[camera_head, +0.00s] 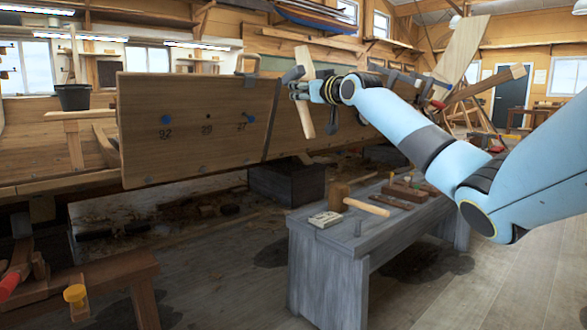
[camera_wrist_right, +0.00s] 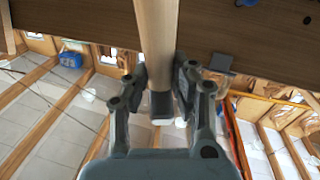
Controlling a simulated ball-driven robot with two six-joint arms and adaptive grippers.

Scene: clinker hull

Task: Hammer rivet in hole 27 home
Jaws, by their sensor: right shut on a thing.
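My left gripper is out of view.
A grey bench (camera_head: 330,262) below holds a wooden mallet (camera_head: 362,206), a small pale block (camera_head: 325,219) and other tools. A dark clamp (camera_head: 247,62) sits on the plank's top edge. A low wooden bench (camera_head: 105,278) is at lower left. Floor at right is clear.

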